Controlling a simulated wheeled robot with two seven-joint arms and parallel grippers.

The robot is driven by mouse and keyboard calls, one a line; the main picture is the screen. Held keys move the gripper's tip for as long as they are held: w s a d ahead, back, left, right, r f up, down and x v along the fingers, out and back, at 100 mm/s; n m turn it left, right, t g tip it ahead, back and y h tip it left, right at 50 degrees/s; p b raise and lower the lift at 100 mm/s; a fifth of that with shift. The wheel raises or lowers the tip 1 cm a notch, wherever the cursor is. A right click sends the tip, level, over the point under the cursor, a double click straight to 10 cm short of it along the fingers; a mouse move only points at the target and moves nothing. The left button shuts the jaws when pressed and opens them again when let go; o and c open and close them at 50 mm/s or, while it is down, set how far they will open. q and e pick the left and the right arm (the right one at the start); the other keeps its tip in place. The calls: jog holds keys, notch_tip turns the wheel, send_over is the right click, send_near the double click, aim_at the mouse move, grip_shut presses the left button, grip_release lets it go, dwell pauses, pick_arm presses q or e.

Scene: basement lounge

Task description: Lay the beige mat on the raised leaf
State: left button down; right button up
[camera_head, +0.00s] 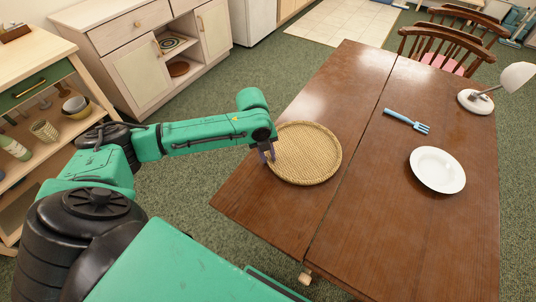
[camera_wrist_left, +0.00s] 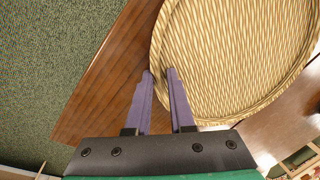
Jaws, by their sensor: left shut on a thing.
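The beige mat (camera_head: 306,152) is a round woven disc with a low rim. It is over the raised leaf (camera_head: 262,205), the left part of the brown wooden table; I cannot tell whether it lies flat on it or is just above. My left gripper (camera_head: 268,155) is shut on the mat's left edge. In the left wrist view the purple fingers (camera_wrist_left: 159,76) pinch the rim of the mat (camera_wrist_left: 235,55), and the leaf (camera_wrist_left: 105,90) shows below it. My right gripper is not in view.
On the table's main top, right of the seam, are a blue fork (camera_head: 407,121), a white plate (camera_head: 437,170) and a white lamp (camera_head: 490,90). A wooden chair (camera_head: 440,48) stands at the far end. A shelf unit (camera_head: 40,100) and a cabinet (camera_head: 140,50) stand left.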

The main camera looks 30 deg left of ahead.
pick_arm(q)
jog(key=c, duration=0.8)
grip_release()
jog(key=shift+o, duration=0.2)
notch_tip(320, 180, up, 12)
jog(key=s+a, duration=0.1)
jog(key=shift+s+a, duration=0.25)
